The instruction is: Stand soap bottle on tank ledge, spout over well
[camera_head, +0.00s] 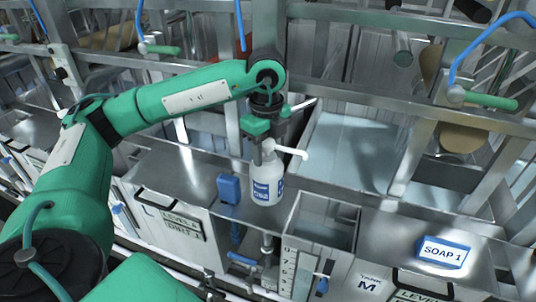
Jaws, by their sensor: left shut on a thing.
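The soap bottle (267,184) is white with a blue label and a white pump spout (290,150) that points right. My left gripper (266,150) is shut on its upper part, and the bottle hangs upright from it. The bottle shows just left of the open well (325,222) in the tank's top. The steel tank ledge (180,172) runs left of the well. I cannot tell whether the bottle's base touches the ledge. My right gripper does not show.
A small blue box (229,189) is left of the bottle. Steel frame bars with green-handled valves (490,101) and blue hoses stand behind. A larger water-filled basin (350,150) lies beyond the ledge.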

